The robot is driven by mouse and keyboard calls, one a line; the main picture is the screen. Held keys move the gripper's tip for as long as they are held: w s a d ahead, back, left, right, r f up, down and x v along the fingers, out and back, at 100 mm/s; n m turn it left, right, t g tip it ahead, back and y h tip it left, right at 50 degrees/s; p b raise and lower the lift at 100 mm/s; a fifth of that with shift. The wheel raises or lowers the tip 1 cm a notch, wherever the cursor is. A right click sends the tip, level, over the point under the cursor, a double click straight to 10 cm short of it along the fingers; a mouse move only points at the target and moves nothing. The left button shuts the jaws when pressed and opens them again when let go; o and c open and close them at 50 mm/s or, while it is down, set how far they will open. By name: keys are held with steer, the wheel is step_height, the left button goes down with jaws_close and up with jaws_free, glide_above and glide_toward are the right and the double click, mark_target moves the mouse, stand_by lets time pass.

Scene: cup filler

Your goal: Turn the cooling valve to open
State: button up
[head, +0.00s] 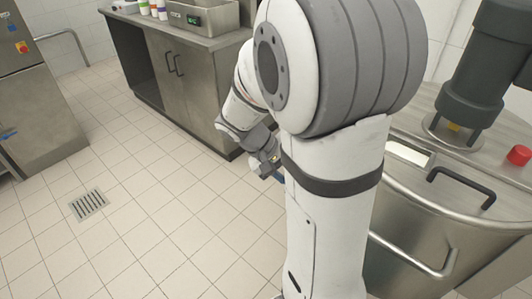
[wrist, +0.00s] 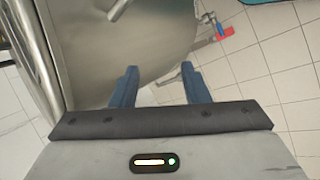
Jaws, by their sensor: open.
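My gripper (wrist: 160,76) is open, with two blue fingers apart and nothing seen between them but floor and steel. In the wrist view a rounded steel vessel (wrist: 100,45) lies beyond the fingers. A small red piece (wrist: 226,33) and a small blue piece (wrist: 220,29) sit close together at the vessel's edge, up and right of the fingertips. They look like valve handles; I cannot tell which is the cooling valve or how it is turned. In the head view my gripper (head: 266,166) shows low beside the arm, partly hidden, and no valve handle is clear.
A steel tank (head: 408,257) with a black handle (head: 461,187), a red knob (head: 519,155) and a dark motor (head: 487,75) stands at right. A steel cabinet (head: 190,75) stands behind. Tiled floor with a drain (head: 88,205) is clear at left.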

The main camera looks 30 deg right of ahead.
steer(key=w+d+f+n+h+b, duration=0.1)
steer(key=w+d+f+h+b, duration=0.4)
steer(key=f, duration=0.6)
steer(key=w+d+f+h+b, duration=0.35)
steer(key=w+d+f, duration=0.25)
steer(key=d+f, duration=0.3)
steer(key=w+f+n+t+h+b, duration=0.1)
steer(key=w+f+n+t+b, duration=0.3)
steer(key=f, duration=1)
steer(key=w+f+n+t+b, duration=0.1)
steer(key=w+f+t+b, duration=0.4)
steer(key=f, duration=0.9)
steer(key=shift+t, duration=0.5)
steer(key=x, duration=0.5)
steer(key=s+x, duration=0.1)
steer(key=x, duration=0.1)
steer(key=shift+w+d+r+b, duration=0.1)
steer(key=shift+d+r+b, duration=0.25)
steer(key=shift+d, duration=0.15)
jaws_close()
